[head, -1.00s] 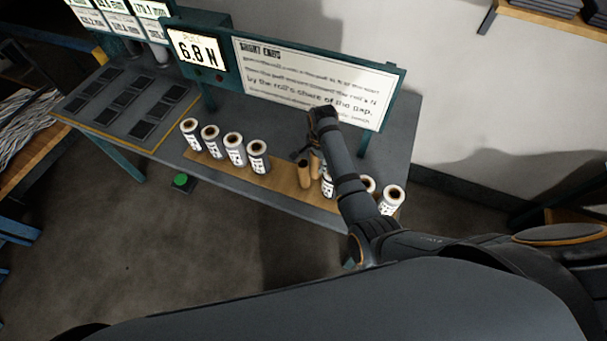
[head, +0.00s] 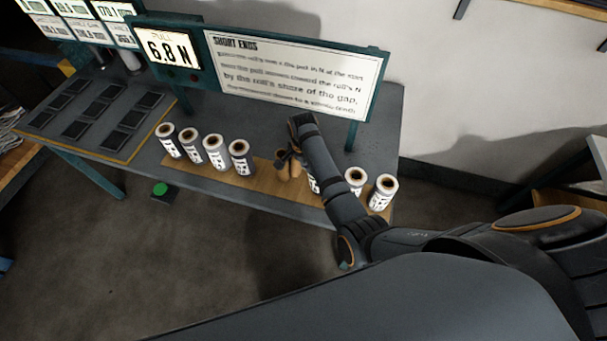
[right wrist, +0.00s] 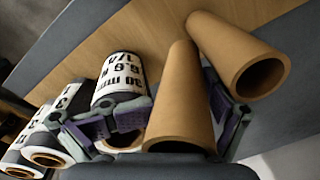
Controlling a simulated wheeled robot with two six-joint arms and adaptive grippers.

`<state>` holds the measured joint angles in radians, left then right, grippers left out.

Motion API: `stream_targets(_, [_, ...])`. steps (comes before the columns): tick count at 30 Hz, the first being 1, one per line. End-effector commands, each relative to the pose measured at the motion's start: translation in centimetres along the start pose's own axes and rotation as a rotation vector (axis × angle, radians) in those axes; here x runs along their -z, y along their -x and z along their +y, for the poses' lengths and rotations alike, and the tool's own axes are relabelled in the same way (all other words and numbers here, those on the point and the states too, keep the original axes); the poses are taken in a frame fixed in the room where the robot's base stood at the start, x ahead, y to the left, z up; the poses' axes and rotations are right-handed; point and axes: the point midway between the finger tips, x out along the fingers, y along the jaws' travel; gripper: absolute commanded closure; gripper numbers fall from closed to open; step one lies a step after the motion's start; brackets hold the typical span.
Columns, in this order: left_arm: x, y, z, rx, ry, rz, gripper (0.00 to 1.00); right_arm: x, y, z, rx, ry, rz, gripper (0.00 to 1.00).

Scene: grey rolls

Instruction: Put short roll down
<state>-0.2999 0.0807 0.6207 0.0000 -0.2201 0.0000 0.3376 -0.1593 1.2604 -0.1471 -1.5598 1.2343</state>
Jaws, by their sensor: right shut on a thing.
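My right gripper (right wrist: 165,120) is shut around a bare brown cardboard tube (right wrist: 180,95), which stands near upright in its fingers. In the head view this tube (head: 297,168) is partly hidden by the gripper (head: 294,152). A second brown tube (right wrist: 240,58) stands apart beside it, left of it in the head view (head: 282,166). A labelled white roll (right wrist: 122,82) stands close against the outside of one finger. I cannot tell whether the held tube's base touches the wooden board (head: 262,178). My left gripper is out of view.
Several labelled rolls (head: 214,151) stand in a row at the board's left. Two more rolls (head: 382,190) stand at its right end, past my arm. A sign (head: 295,75) and a pull display (head: 170,48) reading 6.8 N rise behind. Grey bench top (head: 220,105) is clear behind the rolls.

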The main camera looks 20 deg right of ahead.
Motion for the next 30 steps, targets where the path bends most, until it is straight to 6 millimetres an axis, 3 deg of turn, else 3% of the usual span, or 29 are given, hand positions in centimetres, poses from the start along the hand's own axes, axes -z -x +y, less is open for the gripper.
stream_targets(1, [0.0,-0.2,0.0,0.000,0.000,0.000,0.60,-0.2,-2.3,2.1,-0.052,0.002,-0.006,0.40])
stream_targets(2, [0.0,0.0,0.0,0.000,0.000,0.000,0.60,-0.2,-2.0,2.1,-0.052,0.002,-0.006,0.40])
stream_targets(5, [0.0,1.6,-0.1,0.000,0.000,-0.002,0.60,-0.2,-0.5,2.0,-0.052,0.002,-0.006,0.40])
stream_targets(12, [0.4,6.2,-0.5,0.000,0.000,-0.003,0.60,-0.3,5.2,1.6,-0.047,0.002,-0.008,0.45])
stream_targets(15, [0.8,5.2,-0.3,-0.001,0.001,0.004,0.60,-0.3,6.9,1.3,-0.042,0.003,-0.009,0.52])
stream_targets(21, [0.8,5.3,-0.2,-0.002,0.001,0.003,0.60,-0.3,9.8,1.1,-0.042,0.003,-0.010,0.52])
stream_targets(30, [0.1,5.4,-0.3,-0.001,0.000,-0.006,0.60,-0.3,10.4,1.1,-0.042,0.003,-0.010,0.52])
